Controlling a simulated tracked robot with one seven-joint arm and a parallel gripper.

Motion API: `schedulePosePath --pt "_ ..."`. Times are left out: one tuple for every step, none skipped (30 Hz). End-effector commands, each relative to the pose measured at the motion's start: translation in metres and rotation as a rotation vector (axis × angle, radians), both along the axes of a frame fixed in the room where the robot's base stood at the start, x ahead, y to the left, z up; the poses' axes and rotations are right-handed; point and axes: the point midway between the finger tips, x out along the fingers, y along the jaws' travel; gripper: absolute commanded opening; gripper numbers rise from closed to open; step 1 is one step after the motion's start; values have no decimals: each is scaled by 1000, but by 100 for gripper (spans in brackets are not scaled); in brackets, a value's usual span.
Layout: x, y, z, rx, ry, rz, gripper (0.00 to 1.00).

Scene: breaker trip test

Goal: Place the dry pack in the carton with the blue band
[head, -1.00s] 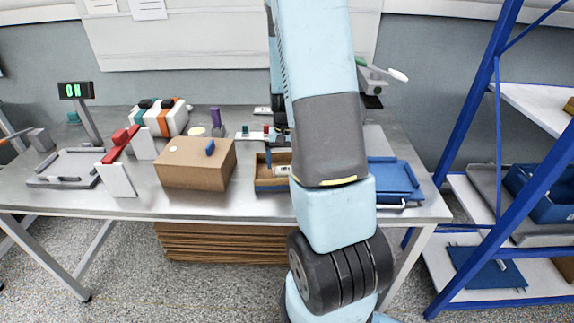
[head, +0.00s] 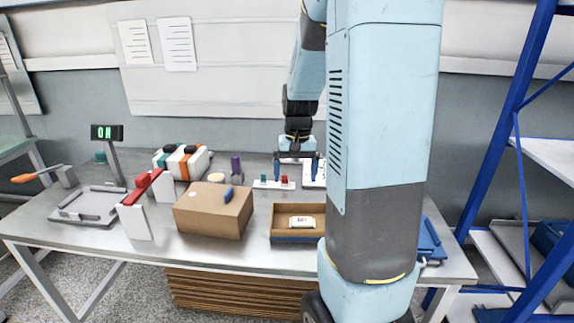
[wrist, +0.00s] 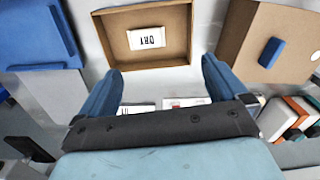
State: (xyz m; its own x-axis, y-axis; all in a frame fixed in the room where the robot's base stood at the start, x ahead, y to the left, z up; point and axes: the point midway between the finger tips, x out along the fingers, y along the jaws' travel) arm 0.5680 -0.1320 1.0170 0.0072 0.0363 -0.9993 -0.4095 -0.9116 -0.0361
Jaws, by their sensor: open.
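The dry pack (head: 301,222), a small white packet with dark print, lies flat inside an open brown carton (head: 283,229) with a blue band on its front. In the wrist view the pack (wrist: 147,37) reads "DRY" upside down and rests on the carton floor (wrist: 118,45), clear of the walls. My gripper (head: 297,178) is open and empty, above the bench behind the carton. In the wrist view its two blue fingers (wrist: 160,70) stand apart, with nothing between them but bench and small items below.
A closed brown box (head: 207,215) with a blue piece on top stands left of the carton. A red-topped stand (head: 145,188), grey tray (head: 88,204) and "ON" display (head: 107,132) are further left. Blue trays (head: 431,238) lie right.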

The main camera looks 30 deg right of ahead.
Motion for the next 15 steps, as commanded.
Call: schedulePosePath --pt "-5 9 15 -3 -29 22 99" --pt "-8 15 22 -5 -44 34 99" --pt "-13 21 31 -8 -62 51 99" --pt "-17 26 37 -10 -76 62 99" --pt "-21 31 44 -13 -91 74 99" --pt "-26 37 53 -16 -111 90 99" --pt "-30 42 59 -19 -124 102 99" --pt "-35 47 65 -21 -137 115 99" --pt "-41 53 73 -25 -156 131 99" --pt "-45 58 79 -28 -170 143 99" --pt "-50 62 84 -31 -183 154 99" --pt "-57 68 91 -36 -201 171 99" --pt "-62 72 96 -39 -216 184 99" --pt "-67 77 101 -44 -229 195 99" --pt "-74 82 107 -49 -248 212 99"
